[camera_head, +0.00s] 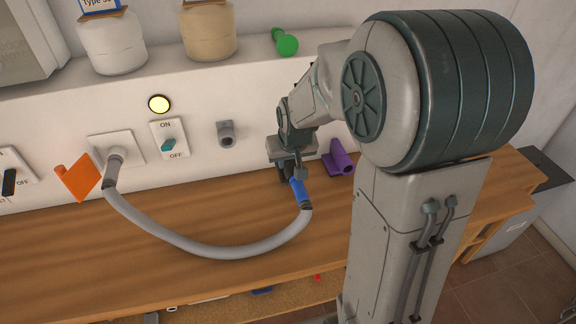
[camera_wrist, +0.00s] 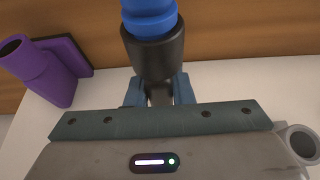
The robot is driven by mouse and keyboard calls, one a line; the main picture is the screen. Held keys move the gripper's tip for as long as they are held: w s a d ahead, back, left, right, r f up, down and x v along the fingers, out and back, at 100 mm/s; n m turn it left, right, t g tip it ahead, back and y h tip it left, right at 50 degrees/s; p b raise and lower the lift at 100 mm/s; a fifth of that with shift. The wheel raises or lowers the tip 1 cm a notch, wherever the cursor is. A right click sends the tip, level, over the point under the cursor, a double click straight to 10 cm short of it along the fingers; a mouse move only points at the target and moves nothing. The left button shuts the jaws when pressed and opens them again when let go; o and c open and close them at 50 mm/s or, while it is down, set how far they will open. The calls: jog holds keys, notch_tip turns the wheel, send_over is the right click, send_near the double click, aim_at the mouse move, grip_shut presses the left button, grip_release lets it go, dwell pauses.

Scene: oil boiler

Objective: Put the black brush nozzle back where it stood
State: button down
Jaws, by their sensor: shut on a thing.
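The black brush nozzle (camera_wrist: 154,52) shows in the wrist view as a dark collar with a narrower neck below. The blue hose end (camera_wrist: 150,18) meets its wide end, and they look joined. My gripper (camera_wrist: 158,92) is shut on the neck, between its two blue-grey fingers. The nozzle's brush end is hidden by the gripper. In the head view my gripper (camera_head: 293,168) is low over the back of the bench, and the blue hose end (camera_head: 299,190) points down toward the front.
A grey hose (camera_head: 220,250) runs from the wall socket (camera_head: 115,158), beside an orange flap (camera_head: 79,178), across the wooden bench (camera_head: 120,270). A purple nozzle (camera_head: 340,160) stands right of my gripper. A grey wall stub (camera_head: 226,134) is to the left. The bench's front left is clear.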

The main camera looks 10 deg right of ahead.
jog(key=shift+f, duration=1.4)
jog(key=shift+f, duration=0.25)
jog(key=c, duration=1.3)
grip_release()
jog(key=shift+r, duration=0.1)
jog(key=shift+o, duration=0.2)
